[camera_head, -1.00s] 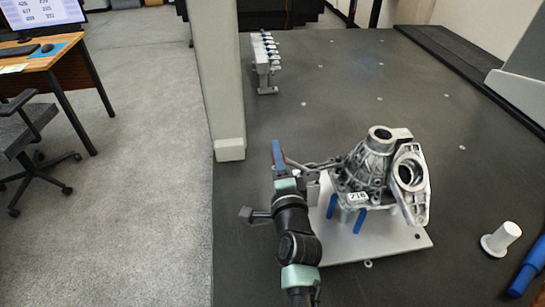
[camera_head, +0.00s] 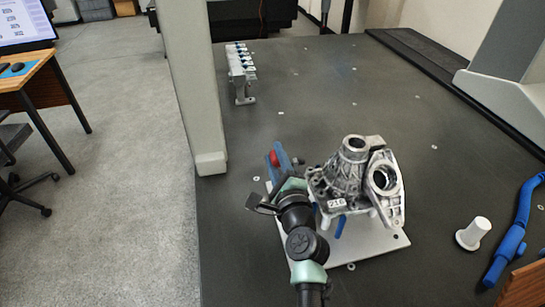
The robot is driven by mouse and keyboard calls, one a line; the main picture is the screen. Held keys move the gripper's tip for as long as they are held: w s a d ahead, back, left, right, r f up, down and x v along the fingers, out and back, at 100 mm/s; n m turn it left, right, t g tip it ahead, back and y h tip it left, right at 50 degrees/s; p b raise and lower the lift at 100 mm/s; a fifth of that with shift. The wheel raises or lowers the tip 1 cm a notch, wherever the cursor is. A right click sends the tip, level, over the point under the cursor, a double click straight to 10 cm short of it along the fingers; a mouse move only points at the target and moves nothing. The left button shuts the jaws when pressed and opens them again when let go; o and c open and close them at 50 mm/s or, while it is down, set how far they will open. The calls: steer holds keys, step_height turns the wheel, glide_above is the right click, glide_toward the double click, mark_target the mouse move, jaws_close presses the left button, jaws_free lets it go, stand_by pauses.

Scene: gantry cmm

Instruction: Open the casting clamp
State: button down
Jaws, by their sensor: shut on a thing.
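The grey metal casting (camera_head: 340,179) stands on a pale fixture plate (camera_head: 372,245), with a small number label on its front and blue supports (camera_head: 340,226) beneath it. The casting clamp is at the left of the casting; its red handle (camera_head: 274,158) shows beside blue parts at my arm's end. My gripper (camera_head: 281,163) is shut on the clamp handle at the plate's left back side. My wrist hides most of the clamp's base, and its clamping arm cannot be made out clearly.
A pale column (camera_head: 190,90) rises at the left of the dark table (camera_head: 320,90). A rack with blue-topped pieces (camera_head: 241,72) stands at the back. A white cylinder on a disc (camera_head: 473,233) and a blue tool (camera_head: 516,235) are at the right.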

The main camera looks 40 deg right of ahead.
steer(key=shift+s+d+r, duration=0.15)
steer(key=shift+d+r, duration=0.05)
steer(key=shift+d, duration=0.15)
steer(key=c, duration=0.8)
jaws_free()
steer(key=shift+o, duration=1.1)
steer(key=shift+f, duration=0.2)
steer(key=shift+s+a, duration=0.35)
steer(key=p+v, duration=0.1)
steer(key=v, duration=1.1)
steer(key=shift+d, duration=0.1)
